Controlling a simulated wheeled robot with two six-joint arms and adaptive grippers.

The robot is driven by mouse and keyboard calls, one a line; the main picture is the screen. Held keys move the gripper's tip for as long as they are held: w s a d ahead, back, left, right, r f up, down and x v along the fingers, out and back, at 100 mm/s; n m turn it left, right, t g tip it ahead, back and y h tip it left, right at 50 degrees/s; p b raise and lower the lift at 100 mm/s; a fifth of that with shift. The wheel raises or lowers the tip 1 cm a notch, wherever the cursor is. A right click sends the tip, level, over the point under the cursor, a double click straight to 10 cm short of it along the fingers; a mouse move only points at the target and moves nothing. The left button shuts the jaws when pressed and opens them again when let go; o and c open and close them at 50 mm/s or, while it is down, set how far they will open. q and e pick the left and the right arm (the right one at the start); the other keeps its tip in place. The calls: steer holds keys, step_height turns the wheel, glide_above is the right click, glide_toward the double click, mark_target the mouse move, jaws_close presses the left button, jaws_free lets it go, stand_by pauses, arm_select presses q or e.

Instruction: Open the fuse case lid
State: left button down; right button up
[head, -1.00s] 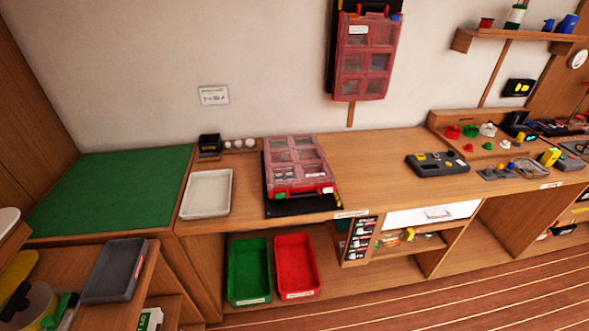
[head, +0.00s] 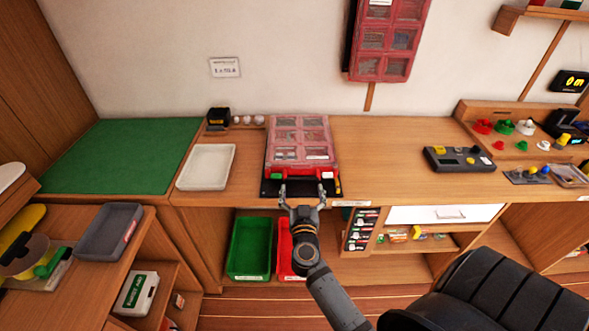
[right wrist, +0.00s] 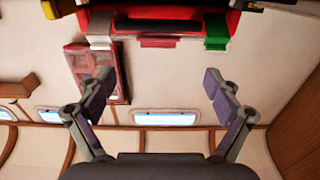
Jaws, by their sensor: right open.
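The fuse case (head: 301,136) is a red case with a clear, divided lid, lying shut on a black mat (head: 272,188) on the bench. Its front edge has a green latch (head: 277,183) at the left and a white latch (head: 326,176) at the right. In the right wrist view the green latch (right wrist: 215,32) is at the right, the white latch (right wrist: 100,28) at the left, with a red tab (right wrist: 158,42) between them. My right gripper (head: 302,190) is open and empty at the case's front edge; its fingers (right wrist: 158,85) stand apart from the latches. My left gripper is not in view.
A similar red case (head: 388,40) hangs on the wall. A white tray (head: 207,167) and green mat (head: 120,165) lie left of the case. A grey device (head: 460,159) lies right, with clear bench between. Green (head: 250,248) and red bins sit below.

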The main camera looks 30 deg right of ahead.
mark_target(302, 166)
steer(key=x, duration=0.4)
steer(key=shift+r, duration=0.1)
steer(key=x, duration=0.4)
steer(key=shift+w+d, duration=0.1)
steer(key=shift+d, duration=0.15)
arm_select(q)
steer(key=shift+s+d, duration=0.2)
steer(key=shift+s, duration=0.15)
arm_select(e)
steer(key=shift+w+d, duration=0.3)
steer(key=shift+w, duration=0.2)
steer(key=shift+c, duration=0.2)
